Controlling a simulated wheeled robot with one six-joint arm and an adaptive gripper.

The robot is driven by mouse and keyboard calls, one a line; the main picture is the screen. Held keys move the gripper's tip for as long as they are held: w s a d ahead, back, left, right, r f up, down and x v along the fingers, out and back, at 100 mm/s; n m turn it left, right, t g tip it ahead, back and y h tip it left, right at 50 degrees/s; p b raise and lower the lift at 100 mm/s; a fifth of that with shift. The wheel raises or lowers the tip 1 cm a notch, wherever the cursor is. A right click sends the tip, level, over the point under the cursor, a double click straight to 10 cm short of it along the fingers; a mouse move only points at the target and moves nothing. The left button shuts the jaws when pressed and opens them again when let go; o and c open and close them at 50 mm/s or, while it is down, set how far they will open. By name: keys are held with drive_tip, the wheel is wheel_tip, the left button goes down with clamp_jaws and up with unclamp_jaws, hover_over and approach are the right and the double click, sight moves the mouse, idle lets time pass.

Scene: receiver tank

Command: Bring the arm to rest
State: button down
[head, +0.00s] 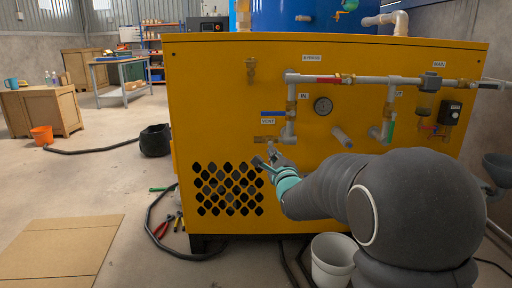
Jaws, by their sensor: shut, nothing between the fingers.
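My gripper (268,162) is shut and empty, in front of the yellow machine cabinet (225,110). It is just above the right part of the diamond-hole vent grille (228,188) and below the brass valve labelled VENT (264,139). A small gap seems to lie between the fingers and the valve, but I cannot tell the depth. My arm reaches in from the lower right and covers the lower right of the cabinet front.
Grey pipes with a red handle (329,80) and a gauge (323,105) stick out from the panel. A white bucket (333,262) stands on the floor below my arm. Pliers (163,226) and a black hose lie at left. Cardboard (62,250) covers open floor.

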wheel_tip(320, 180, down, 10)
drive_tip(key=s+d+n+g+h, duration=0.1)
drive_tip(key=s+n+g, duration=0.1)
drive_tip(key=n+g, duration=0.4)
drive_tip(key=s+d+f+n+g+h+p, duration=0.15)
drive_tip(key=s+f+n+g, duration=0.3)
drive_tip(key=s+n, duration=0.45)
drive_tip(key=s+d+r+n+g+p, duration=0.1)
drive_tip(key=s+r+n+g+p, duration=0.25)
drive_tip(key=s, duration=1.15)
drive_tip(key=s+r+n+g+p, duration=0.25)
drive_tip(key=s+r+n, duration=0.25)
drive_tip(key=s, duration=0.9)
drive_tip(key=s+r+t+p, duration=0.2)
drive_tip(key=s+r+p, duration=0.1)
drive_tip(key=r, duration=0.3)
drive_tip(key=shift+t, duration=0.35)
drive_tip(key=shift+s, duration=0.15)
